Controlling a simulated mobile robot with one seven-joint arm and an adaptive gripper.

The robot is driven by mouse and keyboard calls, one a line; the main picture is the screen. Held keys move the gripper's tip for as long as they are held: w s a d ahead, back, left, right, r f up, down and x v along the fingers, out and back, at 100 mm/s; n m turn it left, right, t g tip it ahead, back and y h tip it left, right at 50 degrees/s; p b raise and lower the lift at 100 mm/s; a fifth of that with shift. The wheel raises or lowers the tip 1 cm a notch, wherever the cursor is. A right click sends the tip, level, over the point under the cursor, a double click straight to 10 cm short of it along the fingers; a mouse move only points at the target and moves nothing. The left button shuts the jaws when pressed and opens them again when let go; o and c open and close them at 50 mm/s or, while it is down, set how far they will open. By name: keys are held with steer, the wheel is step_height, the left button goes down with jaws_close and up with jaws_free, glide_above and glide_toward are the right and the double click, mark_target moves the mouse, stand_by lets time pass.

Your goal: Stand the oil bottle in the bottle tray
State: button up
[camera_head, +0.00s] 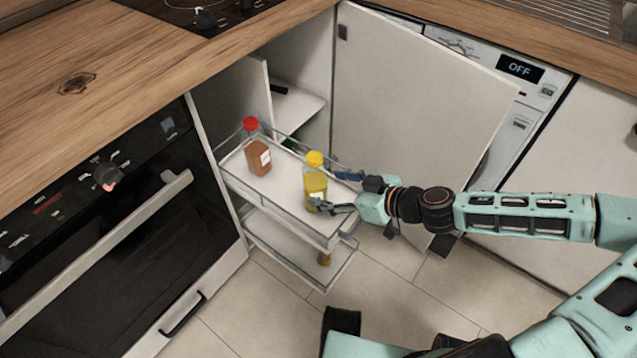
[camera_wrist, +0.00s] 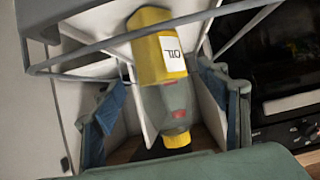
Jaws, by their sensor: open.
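The oil bottle (camera_head: 316,184), with yellow oil and a yellow cap, stands upright at the front right of the upper pull-out tray (camera_head: 292,211), a white shelf with a clear rail. My gripper (camera_head: 328,191) is open, with one finger on the far side of the bottle and one on its near side. In the wrist view the bottle (camera_wrist: 160,60), with its "OIL" label, lies between the spread fingers (camera_wrist: 160,115). Whether a finger touches it I cannot tell.
A red-capped bottle (camera_head: 258,158) stands farther back in the upper tray. The lower tray (camera_head: 290,250) holds a partly hidden yellowish object (camera_head: 324,258). An oven (camera_head: 100,220) is at left, and an open cabinet door (camera_head: 415,105) stands behind my gripper.

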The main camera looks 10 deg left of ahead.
steer(key=p+v, duration=0.1)
steer(key=v, duration=0.5)
steer(key=shift+d, duration=0.25)
steer(key=shift+s+r, duration=0.1)
